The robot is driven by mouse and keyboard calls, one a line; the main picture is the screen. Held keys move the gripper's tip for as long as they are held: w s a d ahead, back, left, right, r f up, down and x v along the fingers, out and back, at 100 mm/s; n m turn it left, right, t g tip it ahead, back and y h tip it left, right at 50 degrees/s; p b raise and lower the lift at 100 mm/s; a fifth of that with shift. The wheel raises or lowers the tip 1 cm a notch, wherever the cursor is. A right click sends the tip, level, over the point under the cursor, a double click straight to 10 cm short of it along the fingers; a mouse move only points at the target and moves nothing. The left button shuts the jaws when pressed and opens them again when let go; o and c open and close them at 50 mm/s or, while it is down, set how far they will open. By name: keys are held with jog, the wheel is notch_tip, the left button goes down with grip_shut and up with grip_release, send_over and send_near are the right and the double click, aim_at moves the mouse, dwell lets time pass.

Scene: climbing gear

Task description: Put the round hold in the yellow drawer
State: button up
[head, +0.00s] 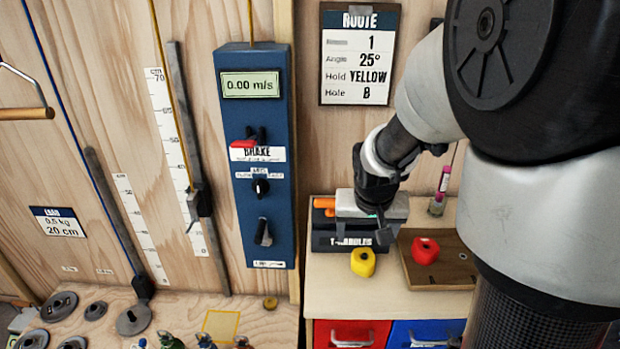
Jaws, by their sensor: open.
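A yellow hold (362,262) with a dark hole in its top sits on the wooden cabinet top, in front of a dark box. A red hold (425,250), also with a hole, lies in a brown tray to its right. I cannot tell for sure which is the round hold. My gripper (380,228) is open, above and behind the yellow hold, over the front of the box. It appears empty, and its fingers are partly hidden. No yellow drawer shows; a red drawer (343,334) and a blue drawer (425,334) are at the bottom, both cut off by the frame.
The brown tray (413,276) takes up the cabinet's right. The cabinet's front left top is clear.

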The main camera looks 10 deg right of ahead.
jog(key=b, duration=0.1)
send_over(364, 260)
jog(key=s+a, duration=0.1)
notch_tip(364, 260, down, 9)
jog(key=shift+s+a+r, duration=0.1)
jog(key=shift+a, duration=0.05)
jog(key=x, duration=0.4)
jog(key=shift+s+d+f, duration=0.15)
jog(key=shift+d+f, duration=0.2)
jog(key=shift+d, duration=0.05)
jog(key=shift+w+f+b, duration=0.2)
jog(key=shift+f+b, duration=0.1)
jog(key=c, duration=1.4)
jog(key=shift+r, duration=0.15)
